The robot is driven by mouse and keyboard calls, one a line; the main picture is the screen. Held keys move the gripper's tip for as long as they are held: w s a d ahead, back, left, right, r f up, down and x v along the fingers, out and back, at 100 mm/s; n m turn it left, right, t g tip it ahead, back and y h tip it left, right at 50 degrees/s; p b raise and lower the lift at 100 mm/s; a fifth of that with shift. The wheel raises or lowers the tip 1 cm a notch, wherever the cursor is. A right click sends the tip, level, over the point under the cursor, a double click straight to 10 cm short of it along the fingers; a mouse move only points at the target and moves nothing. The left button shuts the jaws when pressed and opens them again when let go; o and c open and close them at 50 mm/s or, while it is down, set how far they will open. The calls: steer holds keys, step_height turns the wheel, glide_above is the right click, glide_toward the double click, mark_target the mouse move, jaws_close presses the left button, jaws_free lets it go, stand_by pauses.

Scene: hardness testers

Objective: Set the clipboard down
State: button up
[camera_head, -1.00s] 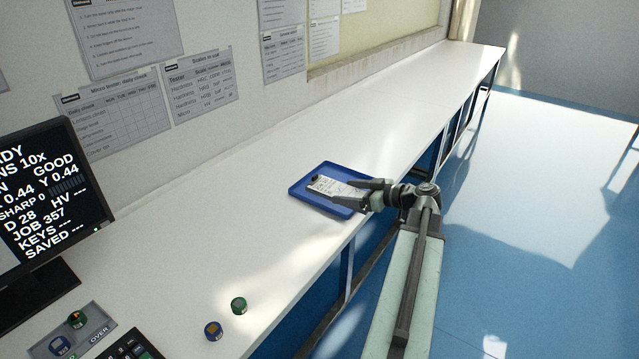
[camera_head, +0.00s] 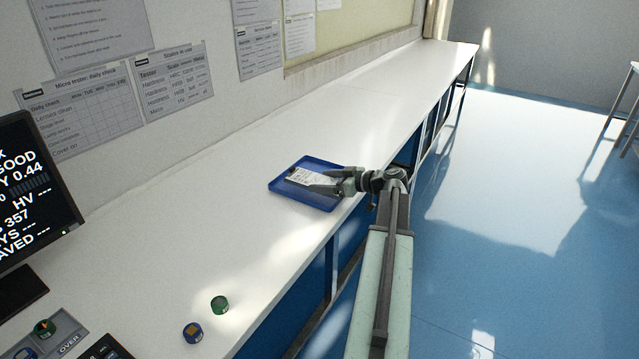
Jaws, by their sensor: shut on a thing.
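The clipboard (camera_head: 303,176) carries a white sheet with dark print and has a dark clip at its far left end. It is over the blue tray (camera_head: 283,187) on the white bench. My gripper (camera_head: 318,182) is shut on the clipboard's near right end, with its fingers reaching in from the right over the tray's edge. I cannot tell whether the clipboard touches the tray floor or is held just above it. The fingers hide part of the clipboard's right end.
The white bench (camera_head: 400,85) is clear beyond the tray. A monitor (camera_head: 30,200) is at the left. A stool (camera_head: 628,105) stands at the far right.

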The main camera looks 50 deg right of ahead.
mark_target(323, 179)
steer(key=w+d, duration=0.1)
steer(key=w, duration=0.1)
steer(key=w+d, duration=0.3)
steer(key=d, duration=0.1)
steer(key=shift+w+d+f+b, duration=0.2)
steer(key=shift+w+f+b, duration=0.1)
steer(key=shift+w+f, duration=0.1)
step_height(323, 179, down, 4)
steer(key=b, duration=0.4)
steer(key=shift+r, duration=0.3)
steer(key=shift+f, duration=0.15)
steer(key=o, duration=1.8)
